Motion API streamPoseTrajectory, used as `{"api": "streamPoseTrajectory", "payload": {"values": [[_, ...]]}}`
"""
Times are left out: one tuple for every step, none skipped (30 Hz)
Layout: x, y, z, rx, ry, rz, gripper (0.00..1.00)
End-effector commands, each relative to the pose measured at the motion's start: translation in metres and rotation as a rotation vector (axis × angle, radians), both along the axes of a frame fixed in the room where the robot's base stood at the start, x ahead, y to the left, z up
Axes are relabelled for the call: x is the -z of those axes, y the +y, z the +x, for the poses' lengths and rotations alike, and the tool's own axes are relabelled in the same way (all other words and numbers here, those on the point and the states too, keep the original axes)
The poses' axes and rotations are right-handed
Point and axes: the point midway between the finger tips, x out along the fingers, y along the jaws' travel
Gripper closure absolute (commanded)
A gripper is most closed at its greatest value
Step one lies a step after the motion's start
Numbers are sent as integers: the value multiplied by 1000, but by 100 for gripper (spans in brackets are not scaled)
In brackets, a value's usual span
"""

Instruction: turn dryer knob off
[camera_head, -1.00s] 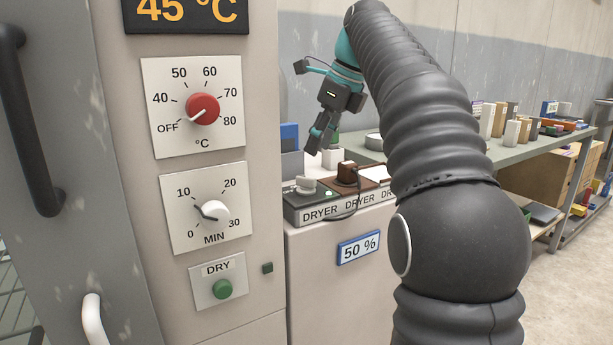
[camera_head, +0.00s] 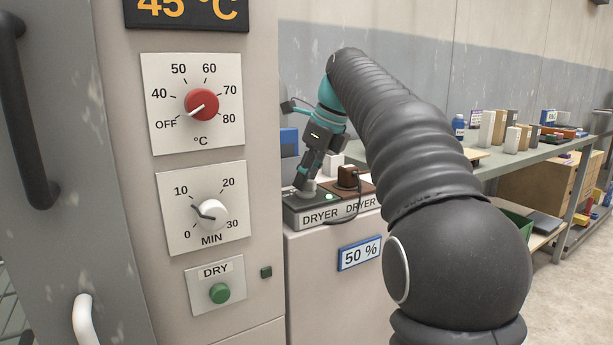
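A low grey box (camera_head: 293,214) labelled DRYER stands on a pale cabinet in the middle of the view. A light grey knob (camera_head: 309,188) sits on its top at the left, partly hidden by my gripper. A small green light (camera_head: 329,196) shows on the box top to the right of the knob. My gripper (camera_head: 302,184) points down with its dark fingertips at the knob. Whether they touch it, and how far apart they are, is too small to tell.
The near cabinet panel has a red temperature knob (camera_head: 201,104) pointing toward OFF, a white minutes knob (camera_head: 212,214) and a green DRY button (camera_head: 220,293). A dark plug (camera_head: 347,177) with a cable is right of the grey knob. A bench (camera_head: 525,155) with several items stands behind my arm.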

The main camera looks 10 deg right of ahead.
Motion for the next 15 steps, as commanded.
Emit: {"api": "streamPoseTrajectory", "payload": {"values": [[0, 0, 0, 0, 0, 0, 92], [0, 0, 0, 0, 0, 0, 100], [0, 0, 0, 0, 0, 0, 100], [0, 0, 0, 0, 0, 0, 100], [0, 0, 0, 0, 0, 0, 100], [0, 0, 0, 0, 0, 0, 100], [0, 0, 0, 0, 1, 1, 100], [0, 0, 0, -1, 0, 0, 100], [0, 0, 0, -4, 1, 0, 100], [-1, 0, 0, -6, 1, 1, 100], [-1, 0, 0, -10, 1, 1, 100], [-1, 0, 0, -18, 1, 1, 100], [-2, 0, 0, -24, 2, 1, 100], [-2, 0, 0, -32, 1, 1, 100], [-3, 0, 0, -46, 2, 2, 100]]}}
